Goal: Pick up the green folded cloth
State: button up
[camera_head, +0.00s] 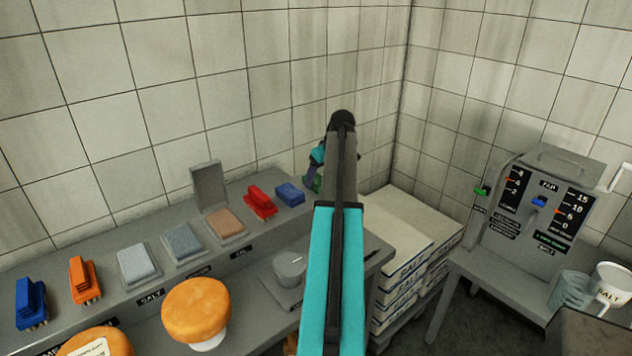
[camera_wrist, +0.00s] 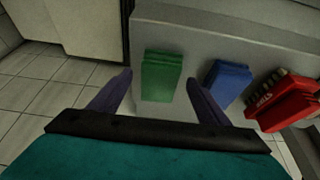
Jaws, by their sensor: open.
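The green folded cloth (camera_wrist: 161,75) lies on the grey shelf near its end, in the upper middle of the wrist view. In the head view only a small green patch (camera_head: 318,184) of it shows beside my arm; the arm hides the rest. My gripper (camera_wrist: 158,82) is open and empty, with one dark purple finger on each side of the cloth in the wrist view. I cannot tell how far above the cloth the fingers are. In the head view my gripper (camera_head: 312,172) is partly hidden behind my arm.
A blue folded cloth (camera_wrist: 227,82) lies just right of the green one. A red brush (camera_wrist: 286,100) is beyond it. More cloths and brushes line the shelf (camera_head: 150,297). The tiled wall is close behind; stacked salt bags (camera_head: 405,270) stand right.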

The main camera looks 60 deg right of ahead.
jog(key=shift+w+f, duration=0.25)
jog(key=shift+f, duration=0.35)
jog(key=shift+d, duration=0.1)
jog(key=c, duration=1.1)
jog(key=shift+c, duration=0.2)
jog(key=shift+r, duration=0.1)
jog(key=shift+r+b, duration=0.7)
jog(key=shift+r, duration=0.8)
jog(key=shift+s+a+r, duration=0.1)
jog(key=shift+s+a, duration=0.1)
jog(key=s+a+r+b, duration=0.1)
jog(key=s+a+b, duration=0.3)
jog(key=s+a, duration=0.6)
jog(key=shift+s+a+r, duration=0.15)
jog(key=shift+a+r, duration=0.15)
jog(key=shift+a, duration=0.5)
